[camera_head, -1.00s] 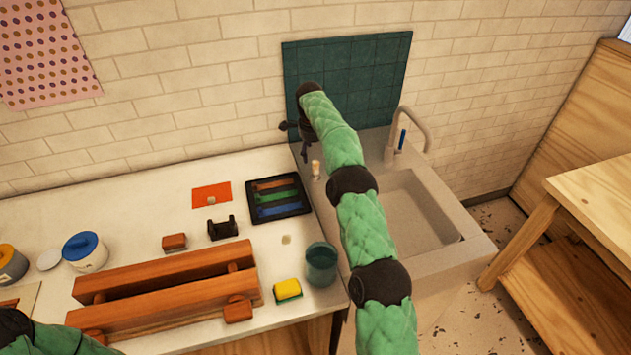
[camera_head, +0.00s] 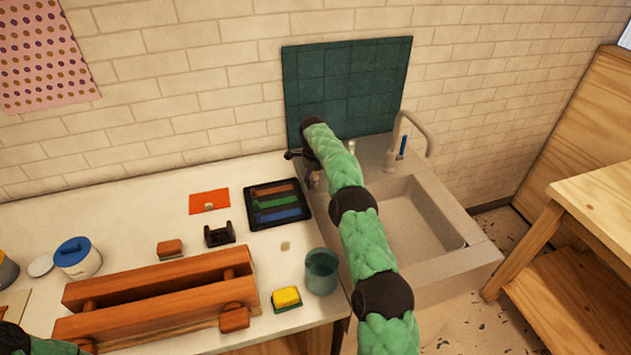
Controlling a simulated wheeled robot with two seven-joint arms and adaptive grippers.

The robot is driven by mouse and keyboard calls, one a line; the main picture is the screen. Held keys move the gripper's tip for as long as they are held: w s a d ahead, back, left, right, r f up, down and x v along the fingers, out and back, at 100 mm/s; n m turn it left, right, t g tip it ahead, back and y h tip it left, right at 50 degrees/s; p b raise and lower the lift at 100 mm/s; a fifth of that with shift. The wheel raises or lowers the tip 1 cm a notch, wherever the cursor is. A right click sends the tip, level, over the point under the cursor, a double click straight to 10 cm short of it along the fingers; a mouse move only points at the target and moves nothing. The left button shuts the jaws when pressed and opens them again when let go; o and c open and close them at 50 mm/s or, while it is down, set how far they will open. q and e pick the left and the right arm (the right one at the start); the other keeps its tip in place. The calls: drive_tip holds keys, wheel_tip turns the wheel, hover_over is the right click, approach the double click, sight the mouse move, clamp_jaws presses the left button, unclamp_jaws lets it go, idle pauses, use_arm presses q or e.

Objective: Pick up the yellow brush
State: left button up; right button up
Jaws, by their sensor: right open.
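I cannot clearly make out a yellow brush. A small pale upright object stood at the sink's left rim in the earlier picture; my right gripper now covers that spot, and I cannot tell whether it is the brush. My right gripper (camera_head: 300,166) is open, its dark fingers spread over the sink's back left corner near the tray. I cannot tell whether it touches anything. My left arm shows only at the bottom left corner; its gripper is out of view.
A black tray (camera_head: 250,215) with coloured strips lies left of the sink (camera_head: 478,249). A teal cup (camera_head: 321,273) and yellow-green sponge (camera_head: 286,298) stand near the counter's front edge. A long wooden rack (camera_head: 160,290) fills the front left. A tap (camera_head: 420,128) rises behind the sink.

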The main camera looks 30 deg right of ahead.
drive_tip(key=shift+w+f, duration=0.1)
drive_tip(key=shift+f, duration=0.2)
drive_tip(key=c, duration=1.2)
drive_tip(key=shift+o, duration=0.2)
drive_tip(key=shift+r, duration=0.1)
